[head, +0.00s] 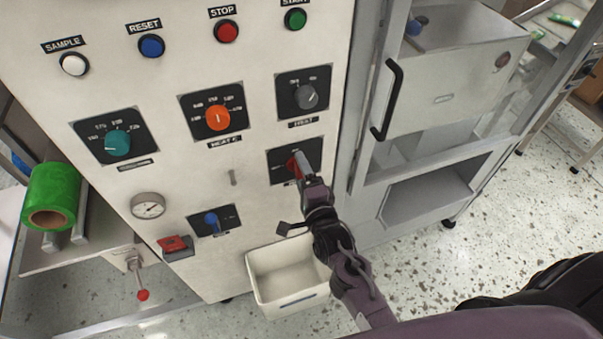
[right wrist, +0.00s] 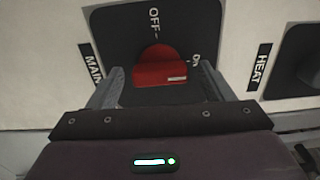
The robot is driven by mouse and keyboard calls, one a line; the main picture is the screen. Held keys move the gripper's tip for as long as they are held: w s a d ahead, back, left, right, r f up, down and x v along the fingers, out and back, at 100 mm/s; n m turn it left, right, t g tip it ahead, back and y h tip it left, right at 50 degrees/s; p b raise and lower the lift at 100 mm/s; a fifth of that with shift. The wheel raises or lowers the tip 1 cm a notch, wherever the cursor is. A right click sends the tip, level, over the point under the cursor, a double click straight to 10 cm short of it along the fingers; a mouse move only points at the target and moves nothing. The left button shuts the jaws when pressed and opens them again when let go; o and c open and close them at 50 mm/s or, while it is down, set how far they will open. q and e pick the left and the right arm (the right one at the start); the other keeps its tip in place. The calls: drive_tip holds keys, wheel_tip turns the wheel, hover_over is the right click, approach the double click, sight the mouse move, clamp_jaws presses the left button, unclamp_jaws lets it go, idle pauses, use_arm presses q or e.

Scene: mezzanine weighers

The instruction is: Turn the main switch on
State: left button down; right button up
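The main switch (head: 292,168) is a red rotary knob on a black plate, low on the right of the cream panel. The right wrist view shows the red knob (right wrist: 160,72) close up, with OFF and ON printed around it and a MAIN label beside its plate. Its grip bar lies crosswise there, its white mark at the end on the ON side. My right gripper (head: 300,163) is at the knob. Its fingers (right wrist: 160,86) stand open on either side of the bar, with small gaps visible. My left gripper is out of view.
Above are the HEAT knob (head: 306,96), an orange knob (head: 217,118) and a teal knob (head: 117,142). A blue knob (head: 211,222) is lower left. A cream bin (head: 290,301) hangs below. A cabinet with a black handle (head: 388,98) stands right.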

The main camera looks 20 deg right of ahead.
drive_tip(key=s+b, duration=0.2)
drive_tip(key=s, duration=0.5)
drive_tip(key=shift+s, duration=0.4)
drive_tip(key=shift+d+f, duration=0.1)
